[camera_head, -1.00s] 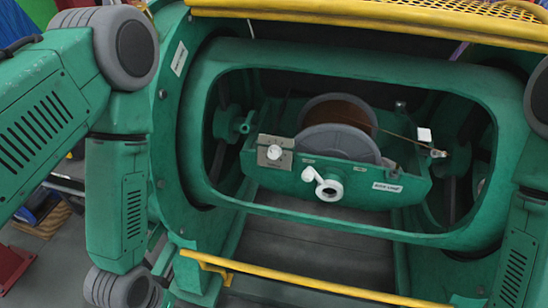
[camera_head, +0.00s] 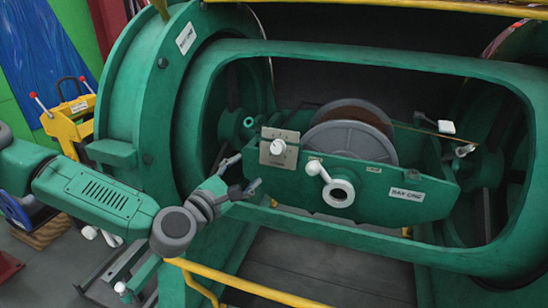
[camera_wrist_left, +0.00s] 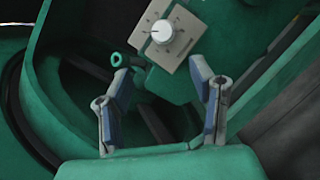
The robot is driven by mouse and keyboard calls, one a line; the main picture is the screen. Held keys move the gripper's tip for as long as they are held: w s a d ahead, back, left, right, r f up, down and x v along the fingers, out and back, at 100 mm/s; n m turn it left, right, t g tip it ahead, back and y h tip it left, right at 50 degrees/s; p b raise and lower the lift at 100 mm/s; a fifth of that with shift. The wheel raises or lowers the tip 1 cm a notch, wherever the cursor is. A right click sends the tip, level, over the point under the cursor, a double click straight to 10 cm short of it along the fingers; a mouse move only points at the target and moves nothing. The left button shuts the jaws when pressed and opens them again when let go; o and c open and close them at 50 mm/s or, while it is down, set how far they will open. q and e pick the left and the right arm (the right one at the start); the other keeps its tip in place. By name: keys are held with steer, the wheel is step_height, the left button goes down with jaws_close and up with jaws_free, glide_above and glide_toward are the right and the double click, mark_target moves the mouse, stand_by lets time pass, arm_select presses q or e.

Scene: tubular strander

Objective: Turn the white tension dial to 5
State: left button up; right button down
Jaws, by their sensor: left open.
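The white tension dial (camera_head: 278,146) is a round knob on a square metal plate (camera_head: 268,157) at the left end of the green cradle. In the left wrist view the dial (camera_wrist_left: 162,31) and its marked plate (camera_wrist_left: 185,48) show at the top, beyond the fingers. The numbers are too small to read. My left gripper (camera_head: 243,172) is open and empty, at the left edge of the cradle window, lower left of the dial and apart from it. Its two spread fingers also show in the left wrist view (camera_wrist_left: 163,95). My right gripper is out of view.
A white crank handle (camera_head: 318,171) and a grey spool (camera_head: 350,143) sit right of the dial. The green window frame (camera_head: 360,230) surrounds the cradle. A yellow rail (camera_head: 250,287) runs below. A yellow pallet truck (camera_head: 68,125) stands at the left.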

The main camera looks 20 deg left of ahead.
mark_target(276, 150)
arm_select(q)
steer(key=x, duration=0.3)
steer(key=b+x, duration=0.1)
steer(key=x, duration=0.3)
steer(key=d+b+x, duration=0.1)
steer(key=x, duration=0.3)
steer(key=shift+d, duration=0.1)
steer(key=shift+w+a, duration=0.3)
steer(key=shift+w, duration=0.1)
steer(key=shift+d, duration=0.1)
steer(key=shift+d, duration=0.1)
steer(key=shift+d, duration=0.1)
steer(key=c, duration=1.1)
